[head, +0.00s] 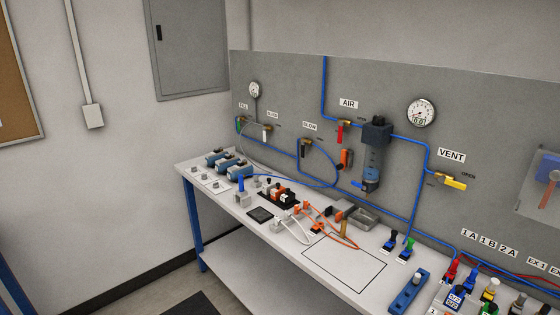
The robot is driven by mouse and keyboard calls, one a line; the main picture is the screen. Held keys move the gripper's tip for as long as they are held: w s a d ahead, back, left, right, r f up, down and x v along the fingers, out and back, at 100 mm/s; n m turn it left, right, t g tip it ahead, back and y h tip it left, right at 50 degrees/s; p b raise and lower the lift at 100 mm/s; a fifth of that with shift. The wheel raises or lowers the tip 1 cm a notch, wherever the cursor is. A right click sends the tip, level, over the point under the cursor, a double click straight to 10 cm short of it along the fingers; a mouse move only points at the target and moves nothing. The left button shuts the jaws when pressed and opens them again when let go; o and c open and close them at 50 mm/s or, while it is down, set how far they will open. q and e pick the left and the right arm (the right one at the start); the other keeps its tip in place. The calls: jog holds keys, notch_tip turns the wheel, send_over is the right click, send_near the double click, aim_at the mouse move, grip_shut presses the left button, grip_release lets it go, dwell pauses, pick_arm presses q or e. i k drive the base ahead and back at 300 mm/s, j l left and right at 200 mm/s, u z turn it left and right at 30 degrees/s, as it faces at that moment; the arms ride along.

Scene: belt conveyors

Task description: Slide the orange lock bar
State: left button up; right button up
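Neither of my grippers is in view. Several orange parts show in the head view, and I cannot tell which one is the lock bar. One is a red-orange piece (346,159) on the wall panel, just left of the air filter (372,165). Another is a small orange part (317,228) on the bench, by an orange cable. A black block with orange parts (281,195) stands on the bench to the left of it. All are small and their details are unclear.
A long white bench (262,223) on blue legs runs along the grey panel (485,110). Blue hoses, gauges and coloured valves are on the panel. A grey bracket (362,218) and several connectors stand on the bench. A black-outlined area (345,265) on the bench top is mostly bare.

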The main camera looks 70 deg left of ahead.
aim_at(341, 166)
jog(key=u, duration=1.95)
